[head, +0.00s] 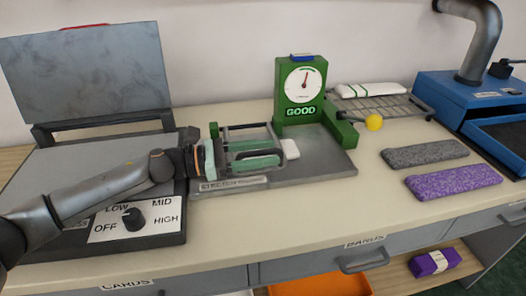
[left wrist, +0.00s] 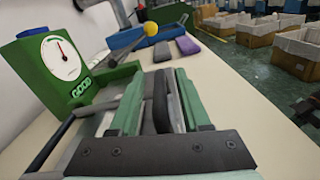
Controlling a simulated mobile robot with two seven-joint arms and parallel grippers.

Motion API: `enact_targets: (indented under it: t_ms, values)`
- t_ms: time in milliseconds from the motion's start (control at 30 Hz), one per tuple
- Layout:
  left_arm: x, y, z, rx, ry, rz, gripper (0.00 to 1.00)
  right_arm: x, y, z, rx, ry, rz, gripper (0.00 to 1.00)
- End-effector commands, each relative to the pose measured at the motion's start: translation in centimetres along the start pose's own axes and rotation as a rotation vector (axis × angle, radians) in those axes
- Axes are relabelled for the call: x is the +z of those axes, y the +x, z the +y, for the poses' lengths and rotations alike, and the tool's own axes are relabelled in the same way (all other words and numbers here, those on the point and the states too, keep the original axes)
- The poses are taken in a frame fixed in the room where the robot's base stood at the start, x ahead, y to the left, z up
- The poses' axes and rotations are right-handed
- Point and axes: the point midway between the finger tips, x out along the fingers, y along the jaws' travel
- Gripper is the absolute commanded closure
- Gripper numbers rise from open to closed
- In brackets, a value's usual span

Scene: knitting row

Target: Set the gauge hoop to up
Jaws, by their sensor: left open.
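The green gauge stand (head: 301,90) has a white dial, its needle near the top, and a plate reading GOOD; it also shows at the left of the left wrist view (left wrist: 62,60). A dark metal hoop (head: 246,126) is at the left of the gauge's grey base plate (head: 318,158). One hoop bar shows in the left wrist view (left wrist: 50,147). The hoop's exact tilt is hard to tell. My left gripper (head: 270,153), with green-sided fingers, is open low over the base plate, beside or within the hoop; contact is unclear. My right gripper is in neither view.
A yellow-knobbed lever (head: 373,122) sticks out right of the gauge. Grey (head: 424,154) and purple (head: 454,182) knit pieces lie farther right, near a blue machine (head: 444,96). A press with a heat knob (head: 133,217) is at left. The front counter strip is clear.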

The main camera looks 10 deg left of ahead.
Motion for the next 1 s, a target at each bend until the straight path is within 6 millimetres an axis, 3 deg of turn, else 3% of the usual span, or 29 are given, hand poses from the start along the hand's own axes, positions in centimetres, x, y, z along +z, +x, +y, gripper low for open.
enact_targets:
  t_ms: [133,533,1000]
  values:
    - [-0.01,-0.01,0.0,0.0,0.0,0.0,0.55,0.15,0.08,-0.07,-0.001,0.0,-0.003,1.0]
    - [-0.01,-0.04,0.01,0.0,0.0,0.0,1.0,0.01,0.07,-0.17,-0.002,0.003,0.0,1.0]
    - [-0.02,-0.07,0.07,0.002,0.001,0.001,1.0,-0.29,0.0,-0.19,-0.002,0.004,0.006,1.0]
